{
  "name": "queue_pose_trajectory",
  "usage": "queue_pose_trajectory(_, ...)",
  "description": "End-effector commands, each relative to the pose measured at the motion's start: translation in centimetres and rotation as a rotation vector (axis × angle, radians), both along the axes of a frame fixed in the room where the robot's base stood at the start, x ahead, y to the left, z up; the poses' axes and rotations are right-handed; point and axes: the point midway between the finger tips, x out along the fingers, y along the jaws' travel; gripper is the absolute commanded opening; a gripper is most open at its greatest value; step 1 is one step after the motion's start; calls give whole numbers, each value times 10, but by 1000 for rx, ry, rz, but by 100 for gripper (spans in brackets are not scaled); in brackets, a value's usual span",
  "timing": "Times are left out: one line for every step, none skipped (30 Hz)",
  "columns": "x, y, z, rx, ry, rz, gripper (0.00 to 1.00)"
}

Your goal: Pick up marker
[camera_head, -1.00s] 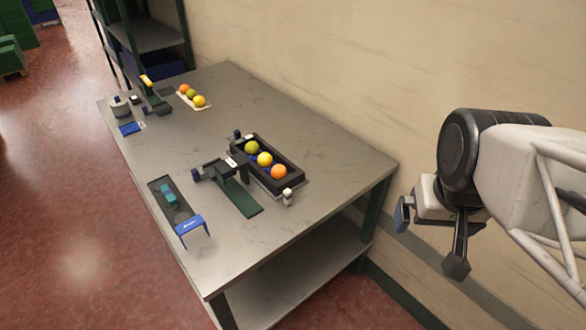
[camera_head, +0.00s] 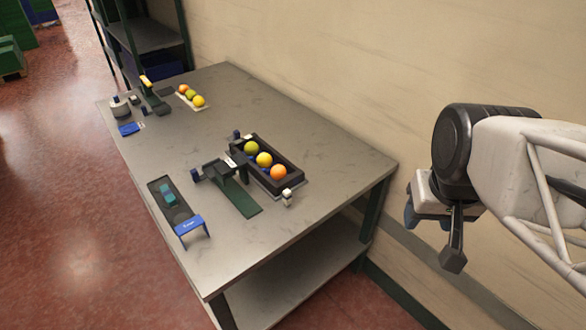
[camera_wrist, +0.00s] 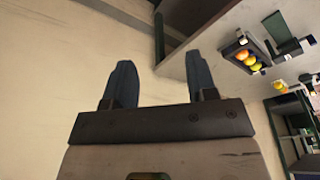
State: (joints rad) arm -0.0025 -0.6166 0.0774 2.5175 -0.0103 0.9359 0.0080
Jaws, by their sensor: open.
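No marker can be made out for certain; the small items on the table are too small to tell. A small white and dark upright item (camera_head: 287,197) stands at the front corner of the black tray. A yellow-tipped item (camera_head: 147,81) sits on a dark stand at the table's far end. My gripper (camera_wrist: 161,80) is open and empty, its two blue-grey fingers apart against the wall in the wrist view. In the head view it is at the right, away from the table, with its fingers (camera_head: 411,211) partly hidden by the wrist.
The grey table (camera_head: 300,135) stands against the wall. A black tray (camera_head: 296,172) holds three round fruits, beside a dark green stand (camera_head: 238,200). A dark panel with a blue bracket (camera_head: 188,225) lies near the front left edge. More fruits (camera_head: 190,95) lie farther back. The table's right part is clear.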

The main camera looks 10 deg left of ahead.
Motion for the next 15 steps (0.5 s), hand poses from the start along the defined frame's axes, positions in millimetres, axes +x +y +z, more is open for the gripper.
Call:
queue_pose_trajectory(6,2,-1,-1,5,12,52)
queue_pose_trajectory(9,4,-2,-2,9,20,52)
queue_pose_trajectory(15,6,-3,-3,14,32,52)
queue_pose_trajectory(20,8,-3,-4,16,42,52)
queue_pose_trajectory(25,10,-3,-5,19,53,52)
queue_pose_trajectory(33,13,-5,-7,25,68,52)
queue_pose_trajectory(39,15,-5,-7,28,80,52)
queue_pose_trajectory(45,18,-6,-9,32,94,52)
queue_pose_trajectory(54,22,-9,-11,37,112,52)
queue_pose_trajectory(60,25,-10,-13,41,126,52)
queue_pose_trajectory(67,29,-11,-14,45,140,52)
queue_pose_trajectory(76,33,-14,-15,51,159,52)
queue_pose_trajectory(83,36,-16,-18,55,173,52)
queue_pose_trajectory(90,40,-18,-19,58,187,52)
queue_pose_trajectory(98,45,-21,-20,64,206,52)
